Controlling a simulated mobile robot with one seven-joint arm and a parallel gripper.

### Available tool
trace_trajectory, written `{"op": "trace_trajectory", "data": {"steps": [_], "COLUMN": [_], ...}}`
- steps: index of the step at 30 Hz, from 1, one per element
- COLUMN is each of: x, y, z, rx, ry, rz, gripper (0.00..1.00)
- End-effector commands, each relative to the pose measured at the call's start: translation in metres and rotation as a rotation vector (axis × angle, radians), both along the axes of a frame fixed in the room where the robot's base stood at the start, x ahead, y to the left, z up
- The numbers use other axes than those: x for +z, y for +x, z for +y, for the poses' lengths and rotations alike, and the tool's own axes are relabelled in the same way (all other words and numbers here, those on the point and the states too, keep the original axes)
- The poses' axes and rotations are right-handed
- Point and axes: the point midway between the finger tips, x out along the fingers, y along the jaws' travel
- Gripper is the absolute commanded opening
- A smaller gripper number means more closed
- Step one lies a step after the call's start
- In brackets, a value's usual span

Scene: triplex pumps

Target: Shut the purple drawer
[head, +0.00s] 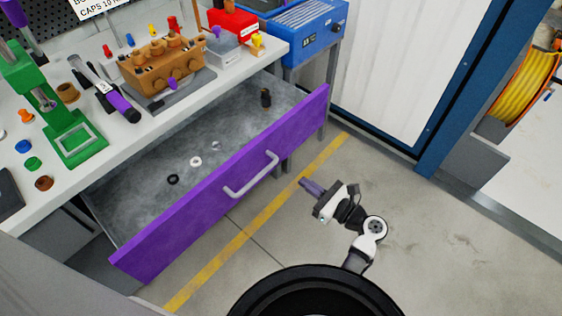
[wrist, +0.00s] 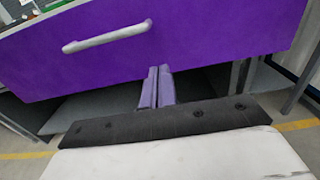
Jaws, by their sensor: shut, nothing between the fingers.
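The purple drawer (head: 230,185) stands pulled far out from under the workbench, with its grey inside showing. A light grey bar handle (head: 251,175) is on its front; it also shows in the wrist view (wrist: 107,36). My gripper (head: 303,182) is in front of the drawer face, to the right of the handle in the head view. In the wrist view its two purple-grey fingers (wrist: 157,70) are shut together and empty, pointing at the lower part of the purple front. I cannot tell whether the fingertips touch it.
Inside the drawer lie a dark cylinder (head: 266,97), a white ring (head: 195,161) and a black ring (head: 173,179). The bench top (head: 150,128) above holds a green press (head: 55,115) and a brown pump block (head: 160,66). Floor (head: 420,240) to the right is clear.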

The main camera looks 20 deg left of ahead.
Motion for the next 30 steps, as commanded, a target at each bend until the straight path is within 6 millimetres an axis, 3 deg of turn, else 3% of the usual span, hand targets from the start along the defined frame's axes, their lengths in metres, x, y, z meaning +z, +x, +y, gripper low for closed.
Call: {"op": "trace_trajectory", "data": {"steps": [9,15,21,30], "x": [0.003,0.002,0.001,0.0], "y": [0.026,0.038,0.043,0.044], "z": [0.064,0.092,0.103,0.104], "rx": [0.003,0.003,0.001,0.0], "ry": [0.0,-0.002,-0.001,-0.001], "rz": [-0.001,-0.001,-0.003,-0.003], "gripper": [0.0,0.0,0.0,0.0]}}
